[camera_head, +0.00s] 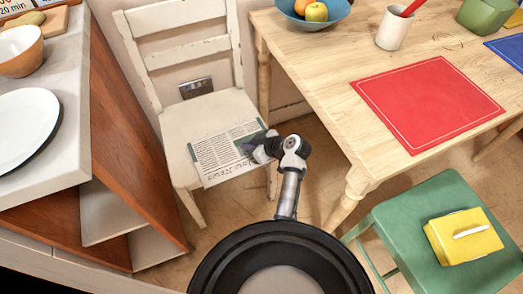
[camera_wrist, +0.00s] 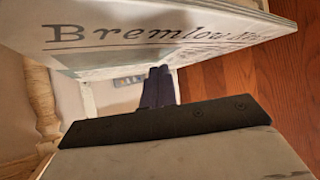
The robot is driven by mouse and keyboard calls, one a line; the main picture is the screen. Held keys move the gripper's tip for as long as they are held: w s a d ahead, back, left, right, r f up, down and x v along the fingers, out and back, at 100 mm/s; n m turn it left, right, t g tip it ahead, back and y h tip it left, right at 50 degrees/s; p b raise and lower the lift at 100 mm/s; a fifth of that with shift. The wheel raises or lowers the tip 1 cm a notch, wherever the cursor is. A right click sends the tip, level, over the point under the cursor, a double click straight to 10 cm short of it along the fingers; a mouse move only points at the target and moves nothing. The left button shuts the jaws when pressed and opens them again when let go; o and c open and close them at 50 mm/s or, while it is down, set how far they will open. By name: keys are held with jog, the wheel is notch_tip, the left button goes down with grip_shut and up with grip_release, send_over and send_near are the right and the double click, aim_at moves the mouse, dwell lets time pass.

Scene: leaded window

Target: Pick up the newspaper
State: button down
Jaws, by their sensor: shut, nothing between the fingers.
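The newspaper (camera_head: 222,153) lies flat on the seat of a white wooden chair (camera_head: 187,129), its masthead side toward the seat's front edge. In the wrist view the newspaper (camera_wrist: 160,28) fills the top, with the printed word "Bremlow" readable. My gripper (camera_head: 246,148) is at the right end of the newspaper, over the seat's right side. In the wrist view my gripper's dark fingers (camera_wrist: 157,86) are together and empty, close to the newspaper's edge. I cannot tell whether they touch it.
A wooden table (camera_head: 330,60) stands to the right with a red placemat (camera_head: 428,103), a white mug (camera_head: 393,30) and a blue fruit bowl (camera_head: 330,22). A green chair (camera_head: 400,225) holds a yellow butter dish (camera_head: 463,240). A counter with a white plate (camera_head: 25,128) is at left.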

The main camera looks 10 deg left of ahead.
jog(key=a, duration=0.2)
jog(key=w+a+f, duration=0.1)
jog(key=shift+p, duration=0.35)
jog(key=shift+f+b, duration=0.3)
jog(key=shift+b, duration=0.3)
jog(key=shift+f, duration=0.1)
jog(key=shift+s+d+f, duration=0.1)
jog(key=shift+s+d, duration=0.15)
jog(key=shift+d, duration=0.3)
jog(key=shift+s+d+f, duration=0.1)
jog(key=shift+s+d, duration=0.1)
jog(key=shift+d, duration=0.3)
jog(key=shift+r+p, duration=0.55)
jog(key=shift+r, duration=0.25)
jog(key=shift+w, duration=0.1)
jog(key=shift+a, duration=0.1)
